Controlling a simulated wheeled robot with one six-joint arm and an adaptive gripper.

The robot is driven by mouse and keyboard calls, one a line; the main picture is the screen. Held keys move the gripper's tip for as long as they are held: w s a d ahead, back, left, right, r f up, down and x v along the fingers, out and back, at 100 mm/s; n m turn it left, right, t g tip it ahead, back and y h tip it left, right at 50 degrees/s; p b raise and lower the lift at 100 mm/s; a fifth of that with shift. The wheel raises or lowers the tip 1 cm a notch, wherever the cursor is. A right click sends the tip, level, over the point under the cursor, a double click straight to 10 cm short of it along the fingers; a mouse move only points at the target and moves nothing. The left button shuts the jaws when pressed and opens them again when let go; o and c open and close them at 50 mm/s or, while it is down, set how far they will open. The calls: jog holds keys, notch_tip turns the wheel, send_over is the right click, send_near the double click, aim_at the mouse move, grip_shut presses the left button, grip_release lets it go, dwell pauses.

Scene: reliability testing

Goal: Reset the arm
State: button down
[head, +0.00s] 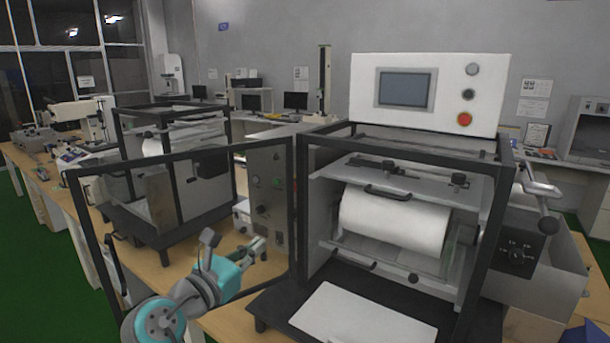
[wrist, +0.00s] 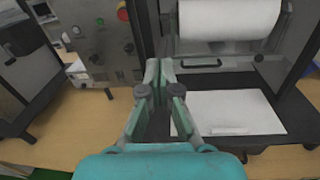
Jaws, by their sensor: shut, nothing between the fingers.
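My arm comes up from the lower left in the head view. My gripper (head: 256,246) is at its end, left of the test machine's opening, by the grey control panel (head: 267,200). In the wrist view my gripper (wrist: 160,68) points ahead, its fingers shut with nothing between them. The test machine (head: 435,95) has a black frame and a white roll (head: 395,220) inside. A white plate (head: 365,318) lies on its dark base, and it shows right of my fingers in the wrist view (wrist: 225,112). My gripper appears to touch none of these.
The machine's black-framed door (head: 180,155) stands open to the left, close around my arm. A second framed machine (head: 165,165) stands behind on the wooden bench (head: 225,318). A grey box (head: 540,265) is at the right. Green floor (head: 40,260) is clear at the left.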

jog(key=s+d+f+m+y, duration=0.1)
jog(key=s+d+f+y, duration=0.3)
jog(key=f, duration=0.7)
jog(key=w+d+f+m+y, duration=0.1)
jog(key=d+f, duration=0.5)
jog(key=f, duration=0.6)
jog(key=s+d+f+m+y, duration=0.2)
jog(key=s+d+f+m, duration=0.15)
jog(key=s+f, duration=0.35)
jog(key=s+d+f+m+y, duration=0.1)
jog(key=s+d+f+m, duration=0.1)
jog(key=s+d+f, duration=0.35)
jog(key=s+d+f+m+g+y, duration=0.1)
jog(key=s+d+f+m, duration=0.2)
jog(key=s, duration=0.7)
jog(key=s+d+m+y, duration=0.1)
jog(key=s+d+m, duration=0.2)
jog(key=s+m, duration=0.5)
jog(key=s+d+r+m, duration=0.1)
jog(key=s+r+m, duration=0.4)
jog(key=s, duration=0.4)
jog(key=s+d+r+m+h, duration=0.1)
jog(key=s+d+r+m, duration=0.1)
jog(key=s+r+m, duration=0.3)
jog(key=s, duration=0.4)
jog(key=shift+s+d+m, duration=0.15)
jog(key=shift+d+m, duration=0.1)
jog(key=shift+m, duration=0.1)
